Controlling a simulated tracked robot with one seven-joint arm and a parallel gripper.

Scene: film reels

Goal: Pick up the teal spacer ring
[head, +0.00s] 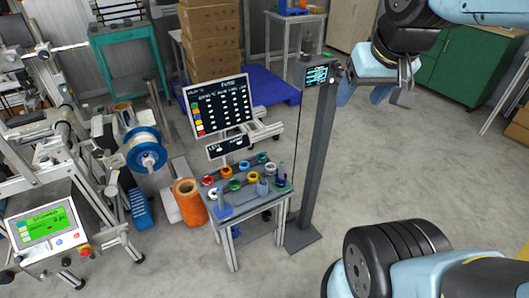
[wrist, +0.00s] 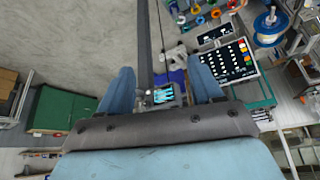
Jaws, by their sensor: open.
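Several small coloured spacer rings lie on a small grey table (head: 246,207) in the head view. A green ring (head: 234,184) sits near the middle, with a red ring (head: 208,180) to its left and a white ring (head: 270,168) to its right. At this size I cannot tell for sure which ring is teal. My gripper (head: 364,92) is at the upper right, well above and apart from the table. In the wrist view its two light blue fingers (wrist: 163,88) are spread wide with nothing between them. Some rings show small at that view's top edge.
A large orange spool (head: 189,201) and a reel machine are at left. Open floor lies to the right, with a green cabinet (head: 462,62) beyond.

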